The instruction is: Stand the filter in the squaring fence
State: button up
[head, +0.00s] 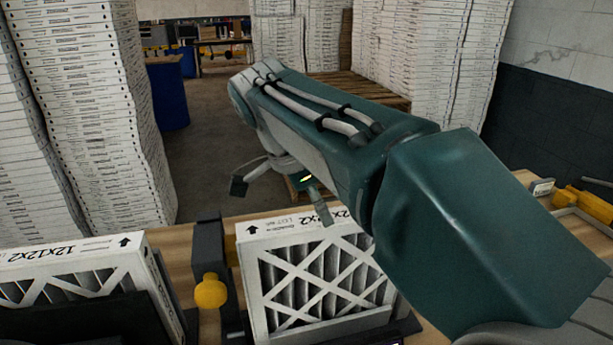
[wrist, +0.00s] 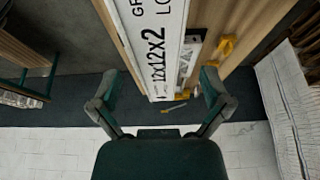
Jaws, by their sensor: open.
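A white-framed filter (head: 318,275) with dark pleats and a white lattice stands at the front middle of the bench, tilted slightly. A black upright with a yellow knob (head: 210,290) is just left of it; this looks like part of the squaring fence, though I cannot tell how the filter meets it. My gripper (head: 280,200) is open above and behind that filter's top edge. In the wrist view a white printed filter edge (wrist: 160,45), marked 12x12x2, lies between the spread fingers of my gripper (wrist: 162,85), with gaps on both sides.
A second filter (head: 75,265) marked 12x12x2 leans at the front left behind a dark panel. A yellow tool (head: 585,205) lies at the bench's right. Tall stacks of white boxes (head: 95,100) stand beyond, with a blue barrel (head: 167,90). My arm covers the bench's right part.

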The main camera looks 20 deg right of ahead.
jog(key=v, duration=0.8)
jog(key=shift+s, duration=0.1)
jog(key=shift+s+d+f+n, duration=0.25)
jog(key=shift+n, duration=0.15)
jog(key=s+d+f+n, duration=0.1)
jog(key=f+n, duration=0.1)
jog(key=s+d+f+n+t+y, duration=0.1)
jog(key=s+f+n, duration=0.1)
jog(key=n, duration=0.1)
jog(key=s+d+f+n+t+y, duration=0.1)
jog(key=s+f+n, duration=0.1)
jog(key=shift+s+f, duration=0.15)
jog(key=shift+f, duration=0.05)
jog(key=s+f+n+t+y, duration=0.1)
jog(key=s+f+n, duration=0.3)
jog(key=f+n, duration=0.1)
jog(key=s+d+f+n+t+y, duration=0.1)
jog(key=s+f+n, duration=0.3)
jog(key=f, duration=0.4)
jog(key=shift+n+t+y, duration=0.3)
jog(key=shift+n+t, duration=0.3)
jog(key=shift+t, duration=0.2)
jog(key=shift+f, duration=0.1)
jog(key=shift+s+d, duration=0.1)
jog(key=shift+s, duration=0.05)
